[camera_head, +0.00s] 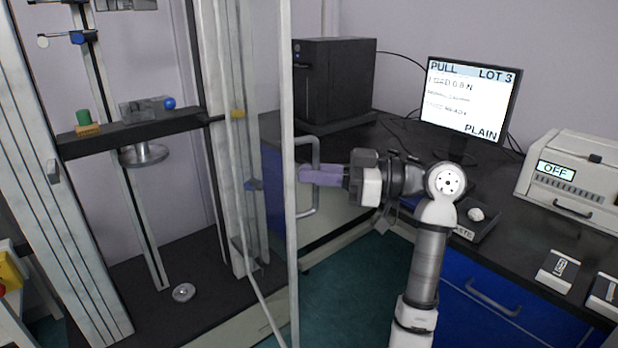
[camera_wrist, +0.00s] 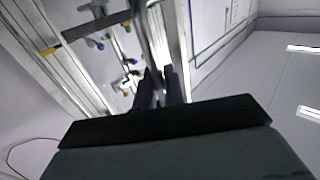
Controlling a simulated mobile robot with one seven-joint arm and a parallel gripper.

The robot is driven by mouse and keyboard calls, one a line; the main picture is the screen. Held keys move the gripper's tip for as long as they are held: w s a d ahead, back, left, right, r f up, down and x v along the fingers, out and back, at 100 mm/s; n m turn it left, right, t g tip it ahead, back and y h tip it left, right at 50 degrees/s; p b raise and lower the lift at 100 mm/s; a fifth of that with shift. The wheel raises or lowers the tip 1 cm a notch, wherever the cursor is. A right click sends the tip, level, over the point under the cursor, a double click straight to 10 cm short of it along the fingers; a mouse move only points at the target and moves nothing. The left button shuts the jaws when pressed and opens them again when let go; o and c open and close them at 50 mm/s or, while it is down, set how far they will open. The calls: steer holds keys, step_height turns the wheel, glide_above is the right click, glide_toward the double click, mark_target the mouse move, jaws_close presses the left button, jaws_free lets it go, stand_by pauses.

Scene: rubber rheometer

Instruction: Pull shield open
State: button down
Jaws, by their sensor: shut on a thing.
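The shield (camera_head: 289,120) is a clear panel with a pale grey frame on the testing machine. Its long upright edge stands out in front of the machine, so the shield appears at least partly swung out. A pale D-shaped handle (camera_head: 316,200) sticks out to the right of that edge. My gripper (camera_head: 305,174) comes from the right with its purple fingers shut around the handle's upright bar. In the wrist view, the dark fingers (camera_wrist: 161,88) close about a pale bar that runs upward. The exact contact is too small to see.
The machine's dark crossbar (camera_head: 130,134) carries a green piece and a blue ball. A black cabinet (camera_head: 335,82) and a monitor (camera_head: 468,100) reading "PULL LOT 3" stand on the dark bench behind my arm. A white instrument (camera_head: 575,180) is at right. Green floor shows below.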

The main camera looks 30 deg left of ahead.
steer(key=shift+w+d, duration=0.25)
steer(key=shift+w, duration=0.35)
steer(key=c, duration=1.6)
jaws_free()
steer(key=shift+a, duration=0.15)
steer(key=shift+d, duration=0.2)
steer(key=b+v, duration=0.2)
steer(key=v, duration=1.1)
steer(key=shift+w+d, duration=0.1)
steer(key=shift+d, duration=0.2)
